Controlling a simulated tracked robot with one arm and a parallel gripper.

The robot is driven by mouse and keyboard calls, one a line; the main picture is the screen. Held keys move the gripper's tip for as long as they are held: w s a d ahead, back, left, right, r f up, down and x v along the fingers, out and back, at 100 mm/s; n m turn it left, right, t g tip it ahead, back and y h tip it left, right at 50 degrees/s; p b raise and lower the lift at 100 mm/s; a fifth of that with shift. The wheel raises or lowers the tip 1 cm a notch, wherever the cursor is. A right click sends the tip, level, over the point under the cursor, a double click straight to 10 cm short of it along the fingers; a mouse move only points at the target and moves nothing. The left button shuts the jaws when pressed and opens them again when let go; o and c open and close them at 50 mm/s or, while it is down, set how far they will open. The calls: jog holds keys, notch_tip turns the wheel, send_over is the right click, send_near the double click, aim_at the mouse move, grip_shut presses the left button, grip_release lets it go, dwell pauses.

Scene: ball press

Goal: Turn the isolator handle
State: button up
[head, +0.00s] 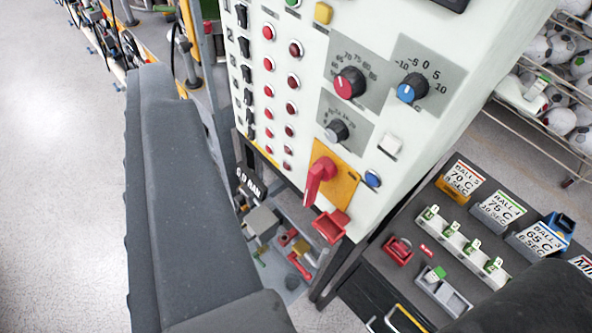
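The isolator handle (319,179) is a red lever on a yellow plate (338,187), low on the front of a pale control panel (312,120). It slants, with its lower end toward the lower left. A red piece (331,227) hangs just below the yellow plate; I cannot tell if it is joined to the handle. My gripper's fingertips do not show in this view. Nothing is seen touching the handle.
A dark bench (378,282) with labelled trays stands at the right. A ball rack (562,125) is behind. Pale floor (55,220) is clear at the left.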

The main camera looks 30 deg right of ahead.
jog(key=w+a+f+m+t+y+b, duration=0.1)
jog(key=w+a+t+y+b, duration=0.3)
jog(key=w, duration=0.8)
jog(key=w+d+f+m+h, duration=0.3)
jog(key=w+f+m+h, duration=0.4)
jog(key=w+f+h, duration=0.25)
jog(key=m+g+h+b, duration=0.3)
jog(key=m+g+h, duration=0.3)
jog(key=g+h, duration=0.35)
send_near(308, 188)
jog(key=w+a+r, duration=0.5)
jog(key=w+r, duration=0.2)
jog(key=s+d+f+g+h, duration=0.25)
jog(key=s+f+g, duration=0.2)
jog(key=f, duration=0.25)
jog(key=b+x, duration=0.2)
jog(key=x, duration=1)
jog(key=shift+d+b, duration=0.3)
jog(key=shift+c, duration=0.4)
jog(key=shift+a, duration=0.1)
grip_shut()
